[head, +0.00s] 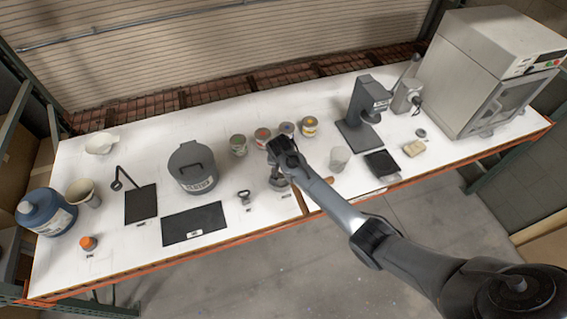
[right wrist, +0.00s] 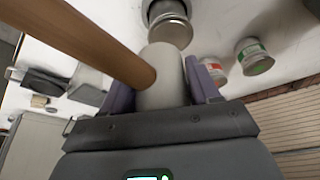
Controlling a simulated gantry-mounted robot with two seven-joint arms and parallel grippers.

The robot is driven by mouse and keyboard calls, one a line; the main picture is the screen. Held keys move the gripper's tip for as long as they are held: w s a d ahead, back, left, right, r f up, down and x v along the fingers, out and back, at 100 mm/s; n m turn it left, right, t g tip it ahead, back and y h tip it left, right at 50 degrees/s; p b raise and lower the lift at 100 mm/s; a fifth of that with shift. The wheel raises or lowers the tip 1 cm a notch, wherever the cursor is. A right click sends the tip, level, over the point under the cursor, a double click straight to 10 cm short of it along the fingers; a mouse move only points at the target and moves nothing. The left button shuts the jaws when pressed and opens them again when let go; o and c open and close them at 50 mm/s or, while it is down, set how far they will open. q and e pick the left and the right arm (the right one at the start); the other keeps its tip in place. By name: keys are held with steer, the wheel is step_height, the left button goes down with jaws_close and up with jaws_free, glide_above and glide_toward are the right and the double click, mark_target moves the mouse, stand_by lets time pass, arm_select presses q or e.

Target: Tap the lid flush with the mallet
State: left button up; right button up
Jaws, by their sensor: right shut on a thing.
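My right gripper (right wrist: 167,85) is shut on the mallet. A pale grey cylindrical part of the mallet (right wrist: 160,80) sits between the fingers, and a brown wooden part reaches to the upper left in the right wrist view. In the head view the right gripper (head: 283,158) is over the front middle of the table and hides most of the mallet; a bit of brown wood shows to its right. A metallic tin (head: 279,184) stands just below the gripper, partly hidden. In the right wrist view the tin (right wrist: 171,32) lies beyond the mallet; the lid's seating cannot be told.
Several small paint cans, including a green one (head: 238,146) and a yellow one (head: 310,126), stand behind the gripper. A grey lidded pot (head: 193,169) is to the left. A clear cup (head: 340,158) and a dark press (head: 362,108) are to the right. My left gripper is out of view.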

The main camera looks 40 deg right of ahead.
steer(key=shift+r, duration=0.1)
steer(key=shift+p, duration=0.4)
step_height(320, 180, down, 3)
steer(key=shift+r+b, duration=0.1)
steer(key=shift+b, duration=0.9)
steer(key=shift+f+b, duration=0.4)
steer(key=shift+f, duration=0.45)
step_height(320, 180, up, 3)
steer(key=p, duration=0.4)
steer(key=shift+f, duration=0.15)
steer(key=shift+f, duration=0.1)
